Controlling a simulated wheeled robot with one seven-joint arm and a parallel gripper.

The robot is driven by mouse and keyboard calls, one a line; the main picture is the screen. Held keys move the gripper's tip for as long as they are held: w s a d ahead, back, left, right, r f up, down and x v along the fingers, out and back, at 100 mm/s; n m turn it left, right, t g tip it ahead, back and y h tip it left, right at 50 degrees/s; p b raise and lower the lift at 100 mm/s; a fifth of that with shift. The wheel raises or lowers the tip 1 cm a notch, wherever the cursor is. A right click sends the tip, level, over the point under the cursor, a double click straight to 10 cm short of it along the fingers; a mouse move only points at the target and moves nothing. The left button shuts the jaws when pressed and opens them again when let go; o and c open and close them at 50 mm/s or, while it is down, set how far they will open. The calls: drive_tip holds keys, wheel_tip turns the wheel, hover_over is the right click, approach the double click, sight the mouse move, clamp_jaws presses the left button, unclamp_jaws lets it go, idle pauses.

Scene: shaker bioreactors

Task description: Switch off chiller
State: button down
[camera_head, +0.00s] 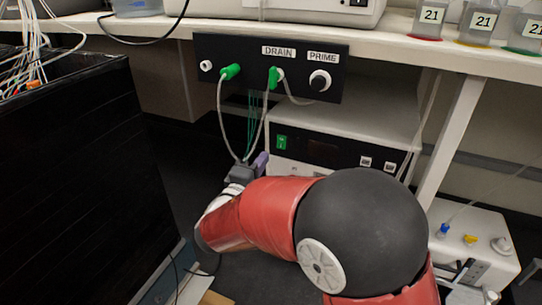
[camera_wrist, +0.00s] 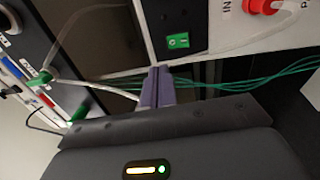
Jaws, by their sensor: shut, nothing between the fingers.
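The chiller (camera_head: 392,158) is a white box with a black front panel under the bench. A green rocker switch (camera_head: 281,142) sits at the left of its front. In the wrist view the switch (camera_wrist: 178,40) shows as a small lit-looking green rocker on a black panel. Which way it is tipped is too small to tell. My gripper (camera_head: 261,159) is just below and left of the switch in the head view. In the wrist view the purple fingers of my gripper (camera_wrist: 160,72) are together and empty, pointing toward the panel just below the switch. Contact cannot be told.
A black DRAIN/PRIME panel (camera_head: 330,62) hangs above, with green fittings and hoses dangling near my gripper. Green wires (camera_wrist: 240,82) cross behind the fingers. A red knob (camera_wrist: 263,5) is right of the switch. A large black box (camera_head: 70,170) stands at left.

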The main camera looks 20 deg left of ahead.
drive_tip(key=shift+s+a+r, duration=0.1)
drive_tip(key=shift+s+r, duration=0.05)
drive_tip(key=shift+s, duration=0.9)
drive_tip(key=shift+s+a+r, duration=0.1)
drive_tip(key=shift+s, duration=0.9)
drive_tip(key=d+r+m+g+h+p, duration=0.2)
drive_tip(key=d+m+g+h, duration=0.25)
drive_tip(key=d, duration=0.95)
drive_tip(key=d+r+m+g+h+p, duration=0.1)
drive_tip(key=d+r+m+g+h, duration=0.25)
drive_tip(key=d, duration=0.95)
drive_tip(key=s+d+f+m+g+y+p, duration=0.25)
drive_tip(key=s+d+m+g+y, duration=0.35)
drive_tip(key=s+d, duration=0.5)
drive_tip(key=s+a+r+m+y+p, duration=0.1)
drive_tip(key=s+r+m+y+p, duration=0.1)
drive_tip(key=s, duration=0.4)
drive_tip(key=shift+s+a+r+m+y, duration=0.15)
drive_tip(key=shift+s+r+m+y, duration=0.3)
drive_tip(key=shift+y, duration=0.35)
drive_tip(key=shift+w, duration=0.1)
